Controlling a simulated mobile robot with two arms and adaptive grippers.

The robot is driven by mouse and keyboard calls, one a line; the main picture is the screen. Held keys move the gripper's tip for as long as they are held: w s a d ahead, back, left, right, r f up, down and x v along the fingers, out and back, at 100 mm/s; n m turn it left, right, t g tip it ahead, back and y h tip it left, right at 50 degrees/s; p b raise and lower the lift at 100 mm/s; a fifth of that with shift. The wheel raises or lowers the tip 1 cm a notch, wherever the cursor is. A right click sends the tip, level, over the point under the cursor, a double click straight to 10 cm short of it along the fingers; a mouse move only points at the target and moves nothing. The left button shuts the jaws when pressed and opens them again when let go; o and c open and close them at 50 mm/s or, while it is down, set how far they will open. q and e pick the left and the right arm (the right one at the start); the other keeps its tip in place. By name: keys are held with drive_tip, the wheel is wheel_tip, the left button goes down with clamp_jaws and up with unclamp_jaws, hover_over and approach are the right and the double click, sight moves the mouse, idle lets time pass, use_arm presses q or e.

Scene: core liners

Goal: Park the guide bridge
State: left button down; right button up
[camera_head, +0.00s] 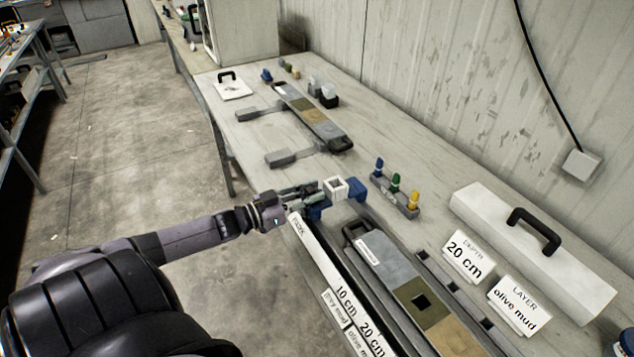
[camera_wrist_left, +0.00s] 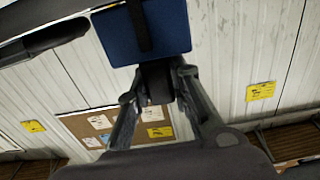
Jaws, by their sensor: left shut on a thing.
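The guide bridge (camera_head: 357,187) is a blue piece with a white square frame (camera_head: 337,188) in its middle. My left gripper (camera_head: 312,192) is shut on it and holds it near the far end of the long white marked strip (camera_head: 318,248). In the left wrist view the bridge shows as a blue block (camera_wrist_left: 168,24) beyond the fingers (camera_wrist_left: 155,85), which close on a dark part below it. Whether the bridge touches anything beneath is hard to tell. My right gripper is not in view.
A core liner tray (camera_head: 398,268) with a dark square hole lies right of the strip. Blue, green and yellow pegs stand in a grey rack (camera_head: 396,195). Label cards (camera_head: 468,256) and a white lid with a black handle (camera_head: 535,250) are at right. A second tray (camera_head: 315,120) lies farther back.

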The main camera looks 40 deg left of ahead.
use_arm(q)
drive_tip(key=shift+w+a+r, duration=0.1)
drive_tip(key=shift+a, duration=0.1)
drive_tip(key=c, duration=1.9)
unclamp_jaws()
drive_tip(key=o, duration=0.5)
drive_tip(key=shift+a, duration=0.1)
drive_tip(key=shift+c, duration=0.2)
drive_tip(key=shift+s+a+f, duration=0.1)
drive_tip(key=shift+s+f, duration=0.1)
drive_tip(key=shift+s, duration=0.4)
drive_tip(key=v, duration=1)
drive_tip(key=shift+s, duration=0.4)
drive_tip(key=shift+a+r, duration=0.15)
